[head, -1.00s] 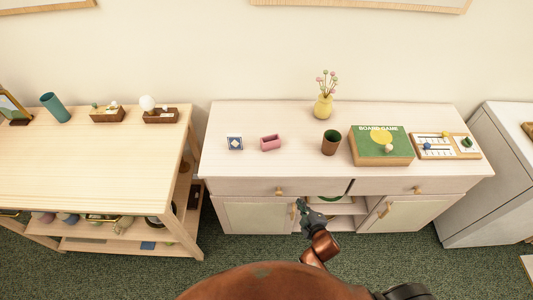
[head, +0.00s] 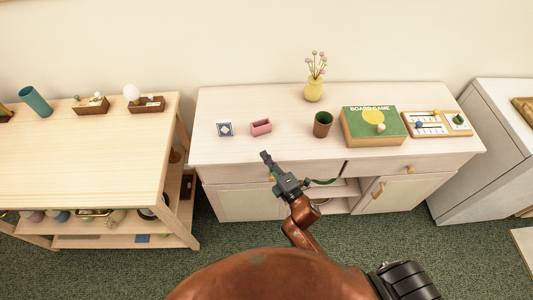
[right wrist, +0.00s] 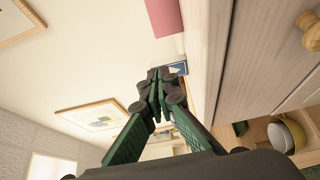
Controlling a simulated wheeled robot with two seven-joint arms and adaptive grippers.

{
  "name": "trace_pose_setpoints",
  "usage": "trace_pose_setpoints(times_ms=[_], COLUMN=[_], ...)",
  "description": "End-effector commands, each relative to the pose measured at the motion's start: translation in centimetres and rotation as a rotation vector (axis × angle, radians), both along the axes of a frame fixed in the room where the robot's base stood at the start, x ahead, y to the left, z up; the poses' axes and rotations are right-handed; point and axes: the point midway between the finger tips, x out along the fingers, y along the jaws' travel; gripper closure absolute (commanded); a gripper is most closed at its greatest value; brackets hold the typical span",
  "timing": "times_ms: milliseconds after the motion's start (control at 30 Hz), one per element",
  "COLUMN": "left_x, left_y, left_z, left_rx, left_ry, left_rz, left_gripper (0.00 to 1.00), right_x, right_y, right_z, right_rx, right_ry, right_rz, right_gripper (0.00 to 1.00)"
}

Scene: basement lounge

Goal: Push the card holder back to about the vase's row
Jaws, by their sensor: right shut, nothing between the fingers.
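The pink card holder (head: 261,127), a small open box, sits on the pale cabinet top left of the brown cup. The yellow vase (head: 314,91) with flowers stands farther back and to the right. My right gripper (head: 265,156) is shut and empty, at the cabinet's front edge, in front of the card holder and apart from it in the head view. In the right wrist view the shut fingertips (right wrist: 159,78) point toward the blue card pack (right wrist: 175,68), with the pink card holder (right wrist: 164,16) above them. My left gripper is not in view.
The blue and white card pack (head: 224,129) lies left of the card holder. The brown cup (head: 322,124), green board game box (head: 374,126) and a game tray (head: 436,124) stand to the right. The cabinet top behind the card holder is clear.

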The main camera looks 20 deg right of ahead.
Motion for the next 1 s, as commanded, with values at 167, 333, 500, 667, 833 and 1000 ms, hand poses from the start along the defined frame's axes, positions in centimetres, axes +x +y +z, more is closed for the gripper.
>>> trace_pose_setpoints(times_ms=[167, 333, 500, 667, 833, 1000], left_x=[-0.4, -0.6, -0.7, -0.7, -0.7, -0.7], left_y=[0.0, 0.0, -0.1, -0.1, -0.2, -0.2], left_z=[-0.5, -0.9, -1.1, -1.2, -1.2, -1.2], left_rx=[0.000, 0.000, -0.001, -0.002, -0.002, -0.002], left_ry=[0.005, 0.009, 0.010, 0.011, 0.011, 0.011], left_rz=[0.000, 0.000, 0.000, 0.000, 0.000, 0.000], left_gripper=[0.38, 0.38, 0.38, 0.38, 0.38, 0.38], right_x=[3.8, 7.1, 9.3, 10.5, 10.8, 10.8], right_y=[0.8, 1.6, 0.4, -0.3, -0.5, -0.5], right_z=[0.0, 0.0, 0.0, -0.1, 0.0, 0.0], right_rx=[0.000, 0.003, -0.002, 0.001, 0.002, 0.003], right_ry=[-0.002, 0.000, 0.001, 0.001, 0.001, 0.002], right_rz=[0.000, 0.000, -0.002, -0.001, -0.001, -0.001], right_gripper=[1.00, 1.00, 1.00, 1.00, 1.00, 1.00])
